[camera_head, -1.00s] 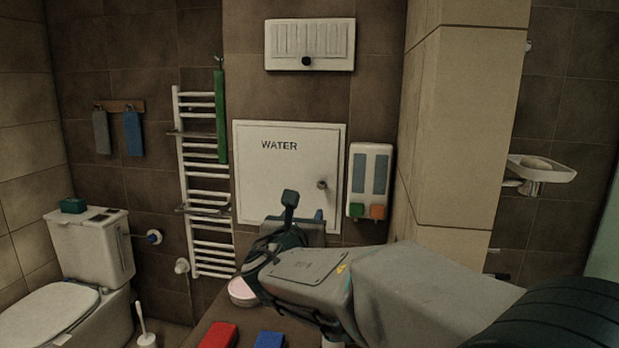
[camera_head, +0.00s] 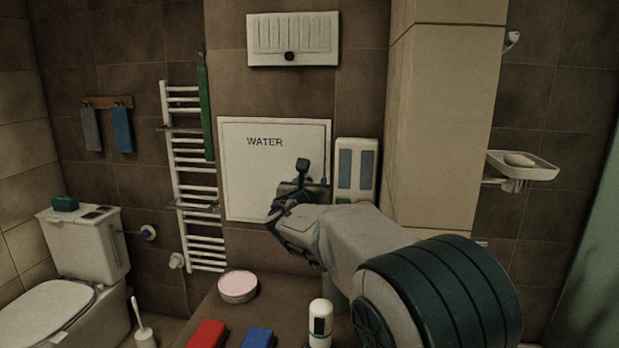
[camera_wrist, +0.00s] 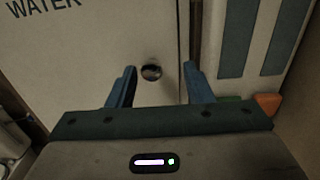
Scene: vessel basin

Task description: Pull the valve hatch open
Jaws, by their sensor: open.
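The valve hatch (camera_head: 262,178) is a white square panel marked WATER on the tiled wall, and it looks shut. In the wrist view the hatch (camera_wrist: 75,55) fills the upper left, and its round dark knob (camera_wrist: 151,72) lies between my fingertips. My gripper (camera_wrist: 160,78) is open, with one blue finger on each side of the knob; I cannot tell whether either finger touches it. In the head view my gripper (camera_head: 312,188) is in front of the hatch's right side, and my arm hides the knob and the lower right corner.
A dispenser (camera_head: 357,165) hangs close right of the hatch, and a tiled pillar (camera_head: 445,120) stands beyond it. A towel radiator (camera_head: 190,180) is on the left. A counter below holds a pink round tin (camera_head: 238,287), a red block (camera_head: 208,334), a blue block (camera_head: 257,338) and a white bottle (camera_head: 320,325).

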